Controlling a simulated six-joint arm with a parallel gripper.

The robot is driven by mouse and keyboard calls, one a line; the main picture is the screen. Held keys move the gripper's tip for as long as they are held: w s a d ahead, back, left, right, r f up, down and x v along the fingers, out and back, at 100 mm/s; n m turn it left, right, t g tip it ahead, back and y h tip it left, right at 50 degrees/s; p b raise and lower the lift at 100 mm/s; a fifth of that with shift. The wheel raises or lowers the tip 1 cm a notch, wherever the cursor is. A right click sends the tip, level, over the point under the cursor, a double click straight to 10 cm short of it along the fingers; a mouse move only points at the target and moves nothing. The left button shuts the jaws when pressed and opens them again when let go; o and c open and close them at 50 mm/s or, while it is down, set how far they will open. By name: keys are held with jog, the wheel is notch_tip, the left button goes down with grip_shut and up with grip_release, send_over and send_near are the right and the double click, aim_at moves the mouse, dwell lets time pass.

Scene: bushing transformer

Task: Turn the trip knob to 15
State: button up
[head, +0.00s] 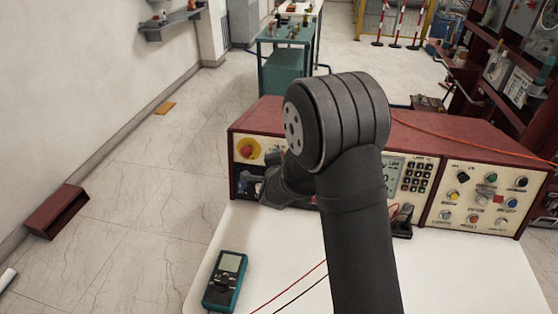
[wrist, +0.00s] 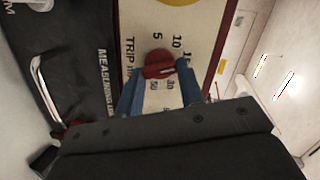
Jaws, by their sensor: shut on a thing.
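The red trip knob (wrist: 156,58) sits on a cream panel strip marked TRIP in the wrist view. Printed numbers surround it, among them 5, 10, 15 and 30. My gripper (wrist: 160,76) has its two blue fingers on either side of the knob and is shut on it. The knob's raised bar lies roughly across the picture between the fingers. Which number it points to I cannot tell for sure.
A red and yellow button (head: 248,149) is on the console's left. Right of my arm are a keypad (head: 416,178) and a panel of several knobs (head: 485,200). A teal multimeter (head: 225,281) lies on the white table (head: 460,275), with red and black leads nearby.

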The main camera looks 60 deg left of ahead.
jog(key=o, duration=1)
jog(key=shift+d, duration=0.1)
jog(key=v, duration=1.7)
jog(key=shift+s+r, duration=0.1)
jog(key=shift+s, duration=0.1)
jog(key=x, duration=1.7)
jog(key=shift+w, duration=0.2)
